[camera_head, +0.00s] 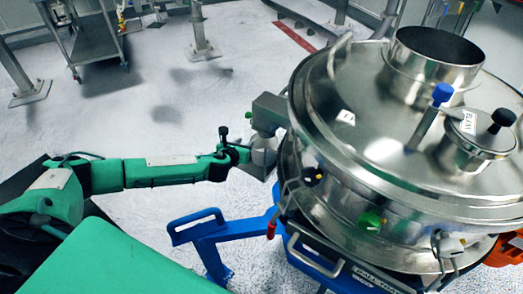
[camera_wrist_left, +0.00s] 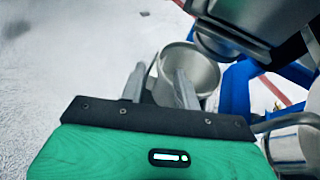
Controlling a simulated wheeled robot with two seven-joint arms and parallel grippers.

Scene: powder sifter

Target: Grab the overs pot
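The overs pot is a round, open-topped metal pot (camera_wrist_left: 207,72), seen in the left wrist view just beyond my left gripper, below a metal spout. In the head view my left arm reaches right to the sifter's left side. My right gripper is not in view.
The large steel sifter (camera_head: 385,150) stands at the right on a blue frame (camera_head: 215,235), its side spout (camera_head: 268,112) close above my left gripper. A metal trolley (camera_head: 95,38) stands at the back left. The pale floor at left is mostly free.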

